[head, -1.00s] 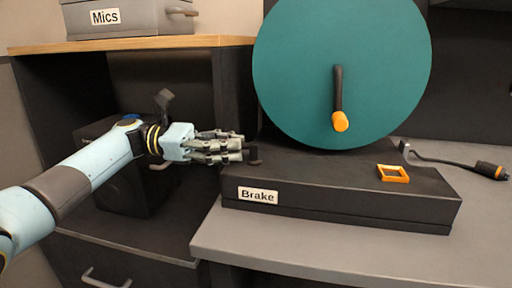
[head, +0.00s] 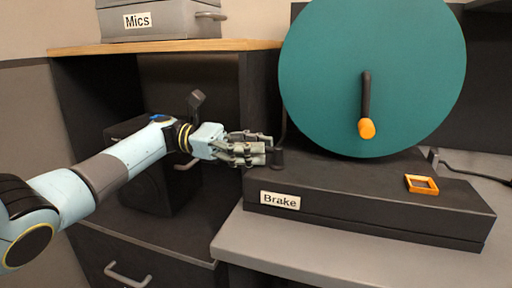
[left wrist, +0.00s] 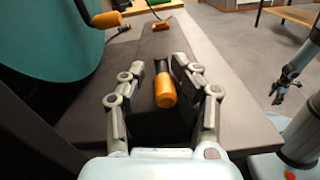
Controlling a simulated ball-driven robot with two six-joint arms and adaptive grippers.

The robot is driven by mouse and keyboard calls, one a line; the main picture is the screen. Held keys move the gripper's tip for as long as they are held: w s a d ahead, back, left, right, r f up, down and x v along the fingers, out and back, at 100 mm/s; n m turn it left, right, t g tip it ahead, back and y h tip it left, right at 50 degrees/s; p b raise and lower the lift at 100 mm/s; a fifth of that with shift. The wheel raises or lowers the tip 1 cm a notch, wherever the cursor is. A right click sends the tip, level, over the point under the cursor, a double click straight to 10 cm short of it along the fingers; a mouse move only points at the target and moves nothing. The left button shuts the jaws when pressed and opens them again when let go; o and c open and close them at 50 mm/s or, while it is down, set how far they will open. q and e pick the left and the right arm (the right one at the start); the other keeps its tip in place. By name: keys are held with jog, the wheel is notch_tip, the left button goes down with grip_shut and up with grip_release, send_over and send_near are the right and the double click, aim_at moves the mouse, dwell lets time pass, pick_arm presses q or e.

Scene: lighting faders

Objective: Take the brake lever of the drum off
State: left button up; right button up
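The brake lever (left wrist: 164,92) shows in the left wrist view as an orange grip on a dark stem, between the two fingers of my left gripper (left wrist: 158,66). Gaps show between the grip and both fingers. In the head view my left gripper (head: 268,148) reaches from the left to the left end of the black brake base (head: 370,208), labelled "Brake"; the orange grip is hidden there. The teal drum (head: 370,50) stands upright behind the base. What looks like my right gripper (left wrist: 286,88) hangs at the right of the left wrist view, too small to read.
The drum carries a dark crank with an orange knob (head: 366,128). An orange square frame (head: 422,184) lies on the base's right part. A dark cable (head: 475,172) lies behind on the grey worktop (head: 300,258). A wooden-topped shelf with a "Mics" case (head: 160,22) stands left.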

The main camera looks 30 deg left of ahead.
pick_arm(q)
jog(key=shift+s+a+f, duration=0.15)
jog(key=shift+a, duration=0.05)
jog(key=s+a, duration=0.2)
jog(key=a, duration=0.9)
jog(key=shift+a, duration=0.4)
jog(key=shift+f, duration=0.1)
